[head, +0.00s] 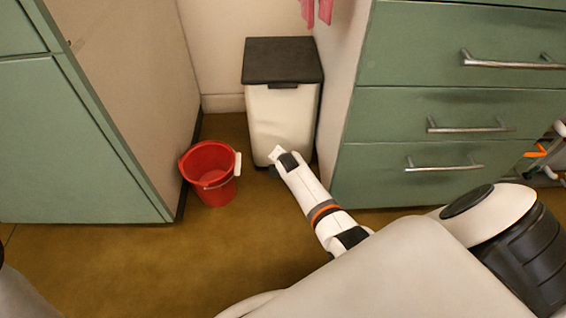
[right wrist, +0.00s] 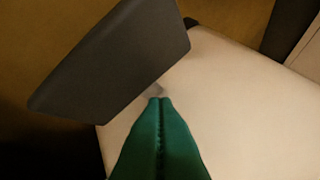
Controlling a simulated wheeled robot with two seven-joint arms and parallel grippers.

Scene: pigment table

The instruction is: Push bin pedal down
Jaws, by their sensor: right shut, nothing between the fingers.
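The bin (head: 283,122) is off-white with a dark lid (head: 284,60) that is closed. It stands upright on the floor between two cabinets. Its dark pedal (head: 274,171) shows only in part at the foot, behind my right arm. In the right wrist view the pedal (right wrist: 120,58) is a dark grey slab beside the pale bin front (right wrist: 235,110). My right gripper (head: 279,157) is low at the bin's front. Its green fingers (right wrist: 160,102) are shut and empty, with tips close to the pedal's edge; I cannot tell whether they touch. My left gripper is out of view.
A red bucket (head: 209,187) stands on the floor left of the bin. Green cabinets flank the gap, at left (head: 70,150) and right (head: 440,150), the right one with metal handles. The brown floor (head: 150,265) in front is clear.

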